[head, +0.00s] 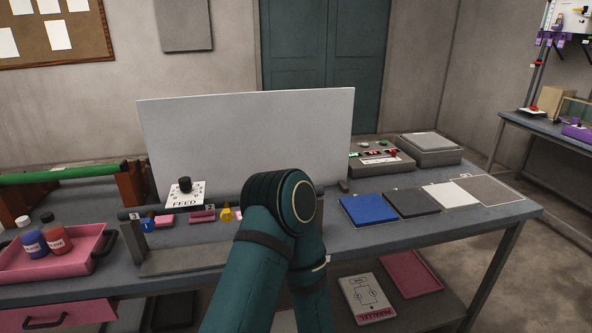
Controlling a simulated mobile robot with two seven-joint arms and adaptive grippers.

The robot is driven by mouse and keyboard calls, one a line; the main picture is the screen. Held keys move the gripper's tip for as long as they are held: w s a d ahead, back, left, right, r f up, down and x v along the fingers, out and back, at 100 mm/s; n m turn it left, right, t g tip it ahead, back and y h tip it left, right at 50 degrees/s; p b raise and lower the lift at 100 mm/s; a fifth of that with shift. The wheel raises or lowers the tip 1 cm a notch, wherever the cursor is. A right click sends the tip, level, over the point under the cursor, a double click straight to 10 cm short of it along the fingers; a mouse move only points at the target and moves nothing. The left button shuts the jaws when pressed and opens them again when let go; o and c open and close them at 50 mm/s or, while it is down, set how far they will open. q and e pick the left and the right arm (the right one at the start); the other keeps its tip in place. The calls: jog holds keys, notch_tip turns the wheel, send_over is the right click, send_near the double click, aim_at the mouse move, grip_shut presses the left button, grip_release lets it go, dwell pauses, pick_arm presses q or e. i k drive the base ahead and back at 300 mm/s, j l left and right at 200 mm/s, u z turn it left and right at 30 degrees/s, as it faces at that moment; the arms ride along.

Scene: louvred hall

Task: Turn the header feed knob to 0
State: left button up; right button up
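The feed knob is a black round knob (185,184) on a white plate marked FEED (186,199), on the bench at left of centre. Dial marks surround the knob, but they are too small to read, so its setting cannot be told. The plate stands just behind a dark horizontal header pipe (130,214) with a blue valve handle (148,225), a yellow valve handle (226,214) and numbered tags. My teal arm rises from the bottom centre and hides the right part of the header. Neither gripper shows, and nothing visible touches the knob.
A grey upright panel (245,135) stands behind the knob. A pink tray (92,262) with bottles is at left, near a green roller (62,173). Blue (374,210) and dark grey (412,203) mats lie at right, before a control box (381,160).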

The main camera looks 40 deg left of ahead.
aim_at(185, 183)
jog(key=u, duration=1.95)
